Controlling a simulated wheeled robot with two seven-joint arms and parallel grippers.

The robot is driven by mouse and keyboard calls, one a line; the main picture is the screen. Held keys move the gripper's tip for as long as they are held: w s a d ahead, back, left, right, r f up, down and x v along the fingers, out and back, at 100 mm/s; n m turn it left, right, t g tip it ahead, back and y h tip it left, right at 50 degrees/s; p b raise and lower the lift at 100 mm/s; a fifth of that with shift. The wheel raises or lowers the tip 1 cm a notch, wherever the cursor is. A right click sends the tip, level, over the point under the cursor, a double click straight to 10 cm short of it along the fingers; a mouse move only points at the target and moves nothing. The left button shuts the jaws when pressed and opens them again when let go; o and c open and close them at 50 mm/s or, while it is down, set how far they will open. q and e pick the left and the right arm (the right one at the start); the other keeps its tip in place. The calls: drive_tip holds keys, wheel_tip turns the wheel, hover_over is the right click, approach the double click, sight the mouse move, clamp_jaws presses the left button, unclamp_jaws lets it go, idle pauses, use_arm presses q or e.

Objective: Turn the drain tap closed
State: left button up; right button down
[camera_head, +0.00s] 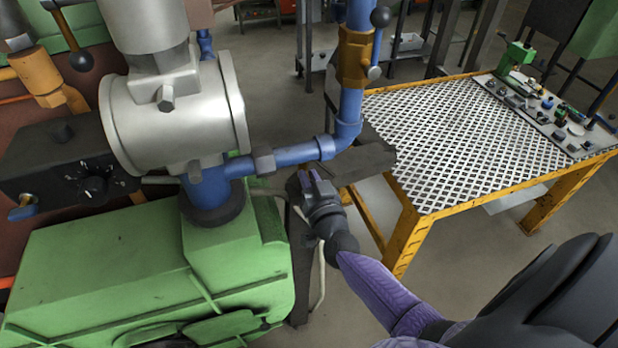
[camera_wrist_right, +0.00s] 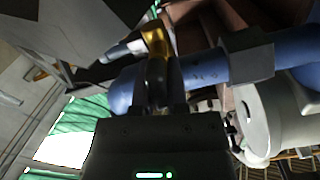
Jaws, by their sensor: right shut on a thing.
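My right gripper (camera_head: 306,182) is at the end of the purple and black arm, just below the horizontal blue pipe (camera_head: 295,155). Its fingers (camera_wrist_right: 160,82) are shut, pointing away from the wrist camera. A brass-coloured fitting (camera_wrist_right: 155,38) shows at their tips in the right wrist view, apparently the drain tap. The part between the fingers is mostly hidden and dark. In the head view, the gripper and pipe hide the tap, so its turn angle cannot be read. My left gripper is not in view.
A brass valve (camera_head: 356,57) with a ball-ended lever sits on the vertical blue pipe above. A grey cylindrical housing (camera_head: 170,118) and green machine body (camera_head: 110,265) stand left. A yellow-framed table (camera_head: 415,235) with a perforated top stands right. Floor shows between machine and table.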

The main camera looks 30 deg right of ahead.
drive_tip(key=m, duration=0.3)
drive_tip(key=shift+d+f+m, duration=0.15)
drive_tip(key=shift+m, duration=0.25)
drive_tip(key=m, duration=0.1)
drive_tip(key=m+b, duration=0.1)
drive_tip(key=m, duration=0.1)
drive_tip(key=shift+d+f+m, duration=0.15)
drive_tip(key=shift+m, duration=0.15)
drive_tip(key=shift+s+d+f+m+b, duration=0.15)
drive_tip(key=shift+m+b, duration=0.2)
drive_tip(key=shift+m, duration=1)
drive_tip(key=shift+w+a+f+m+b, duration=0.1)
drive_tip(key=shift+m+b, duration=0.25)
drive_tip(key=shift+m, duration=0.95)
drive_tip(key=shift+s+d+f+m+b, duration=0.15)
drive_tip(key=shift+m+b, duration=0.2)
drive_tip(key=shift+m, duration=1)
drive_tip(key=shift+w+a, duration=0.1)
drive_tip(key=c, duration=0.6)
unclamp_jaws()
drive_tip(key=shift+c, duration=0.2)
drive_tip(key=shift+r, duration=0.1)
